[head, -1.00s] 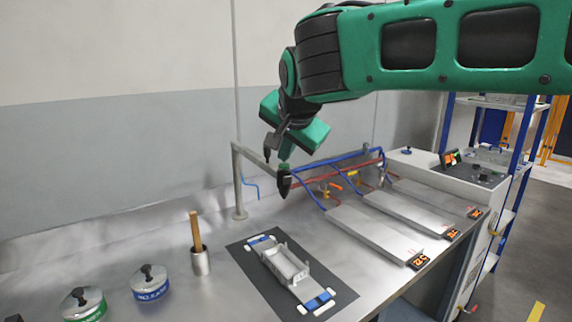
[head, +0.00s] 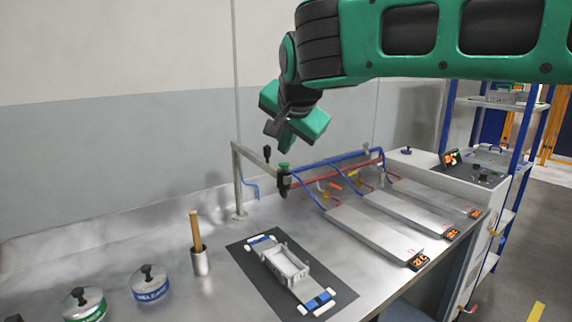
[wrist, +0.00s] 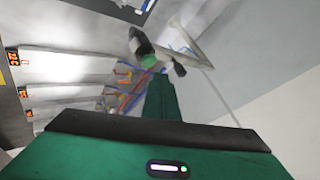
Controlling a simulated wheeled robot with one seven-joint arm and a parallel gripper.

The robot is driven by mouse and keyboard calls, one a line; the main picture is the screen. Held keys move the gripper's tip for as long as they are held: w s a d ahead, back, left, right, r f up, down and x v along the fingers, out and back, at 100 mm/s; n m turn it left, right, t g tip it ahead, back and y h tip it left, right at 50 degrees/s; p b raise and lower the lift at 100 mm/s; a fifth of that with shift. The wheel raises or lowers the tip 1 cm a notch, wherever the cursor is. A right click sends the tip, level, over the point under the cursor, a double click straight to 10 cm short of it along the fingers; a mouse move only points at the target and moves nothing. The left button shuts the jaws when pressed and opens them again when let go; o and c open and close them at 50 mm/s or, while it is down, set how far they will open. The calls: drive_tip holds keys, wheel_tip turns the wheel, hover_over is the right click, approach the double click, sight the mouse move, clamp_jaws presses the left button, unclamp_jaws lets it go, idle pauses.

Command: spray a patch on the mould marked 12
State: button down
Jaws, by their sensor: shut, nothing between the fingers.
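Three flat grey plates that look like the moulds lie side by side on the bench: a near one (head: 370,234), a middle one (head: 407,213) and a far one (head: 436,194). Small red marks near their front ends are too small to read, so I cannot tell which is 12. A dark nozzle-like tool with a green top (head: 284,180) hangs upright at the end of a metal stand's arm; it also shows in the wrist view (wrist: 143,46). My gripper (head: 285,147) is shut and empty, just above the green top and apart from it.
The metal stand (head: 238,185) and blue and red hoses (head: 335,160) are close by the gripper. Two lidded tins (head: 150,284) and a cup with a wooden handle (head: 200,262) stand at left.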

sight(286, 164)
drive_tip(key=shift+r, duration=2.55)
drive_tip(key=s+d+f+g+h, duration=0.1)
drive_tip(key=s+d+f, duration=0.3)
drive_tip(key=d, duration=0.6)
drive_tip(key=s+d+f+g+h, duration=0.1)
drive_tip(key=s+d+f+g, duration=0.1)
drive_tip(key=d+f, duration=0.6)
drive_tip(key=s+d+f+g+h, duration=0.1)
drive_tip(key=s+d+f+h, duration=0.15)
drive_tip(key=d, duration=0.95)
drive_tip(key=s+d+f+g+y, duration=0.1)
drive_tip(key=s+d+f, duration=0.2)
drive_tip(key=s+f, duration=0.2)
drive_tip(key=s+d+f+g+y, duration=0.1)
drive_tip(key=s+f, duration=0.4)
drive_tip(key=s, duration=0.7)
drive_tip(key=s+d+f+g+y, duration=0.1)
drive_tip(key=s+d+f+g, duration=0.2)
drive_tip(key=s+d+f, duration=0.3)
drive_tip(key=s, duration=0.3)
drive_tip(key=shift+s+n, duration=0.2)
drive_tip(key=shift+n, duration=0.1)
